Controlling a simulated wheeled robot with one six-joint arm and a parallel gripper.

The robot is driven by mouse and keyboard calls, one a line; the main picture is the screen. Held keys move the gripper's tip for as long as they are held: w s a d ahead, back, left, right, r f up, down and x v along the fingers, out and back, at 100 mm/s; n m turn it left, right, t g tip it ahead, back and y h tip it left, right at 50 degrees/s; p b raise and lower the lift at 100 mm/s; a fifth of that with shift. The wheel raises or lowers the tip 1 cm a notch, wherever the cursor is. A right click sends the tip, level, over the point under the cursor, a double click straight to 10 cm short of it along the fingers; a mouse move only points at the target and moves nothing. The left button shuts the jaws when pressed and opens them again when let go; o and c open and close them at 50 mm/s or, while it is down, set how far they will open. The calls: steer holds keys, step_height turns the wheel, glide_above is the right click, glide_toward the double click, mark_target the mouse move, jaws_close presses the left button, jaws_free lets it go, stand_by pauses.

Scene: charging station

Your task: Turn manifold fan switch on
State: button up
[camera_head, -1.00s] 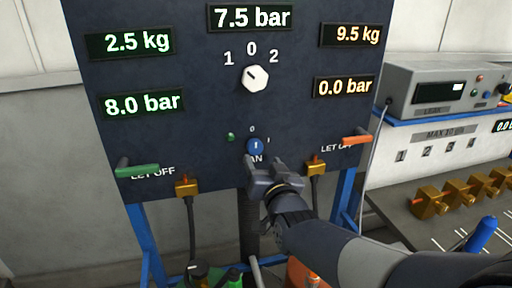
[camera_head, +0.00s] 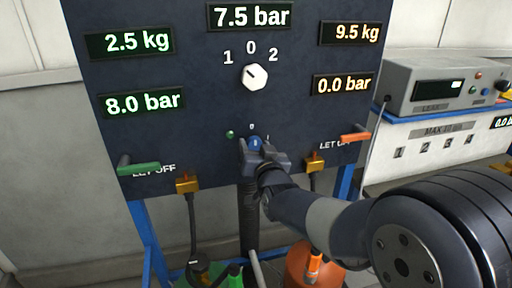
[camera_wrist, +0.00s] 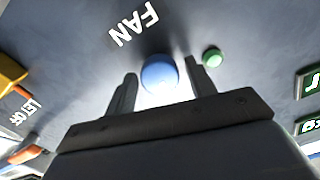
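The fan switch (camera_head: 255,143) is a small blue knob low on the dark panel (camera_head: 200,60). It also shows in the wrist view (camera_wrist: 160,74), below the word FAN. My gripper (camera_head: 256,146) is at the knob. In the wrist view my gripper (camera_wrist: 160,88) has its two fingers spread, one on each side of the knob, with gaps between. Whether either finger touches the knob cannot be told. The gripper hides part of the knob and the FAN label in the head view. A small green light (camera_head: 230,134) sits to the left of the knob.
A white selector knob (camera_head: 255,77) is above. A green lever (camera_head: 138,168) is at left and an orange lever (camera_head: 355,134) at right. Brass fittings (camera_head: 188,184) with hoses hang along the panel's lower edge. A grey instrument (camera_head: 445,85) stands at right.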

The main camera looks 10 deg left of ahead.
steer(key=c, duration=0.8)
steer(key=shift+f+m+b, duration=0.15)
steer(key=shift+m+b, duration=0.25)
steer(key=shift+b, duration=0.5)
steer(key=m+b, duration=0.2)
steer(key=b, duration=0.1)
steer(key=shift+f+b, duration=0.15)
steer(key=shift+b, duration=0.2)
steer(key=m+b, duration=0.3)
steer(key=b, duration=0.2)
steer(key=shift+m, duration=0.4)
steer(key=m+b, duration=0.4)
steer(key=m, duration=0.3)
steer(key=m+b, duration=0.1)
steer(key=m, duration=0.1)
steer(key=m+b, duration=0.1)
steer(key=m, duration=0.1)
steer(key=shift+r, duration=0.3)
steer(key=shift+m, duration=0.3)
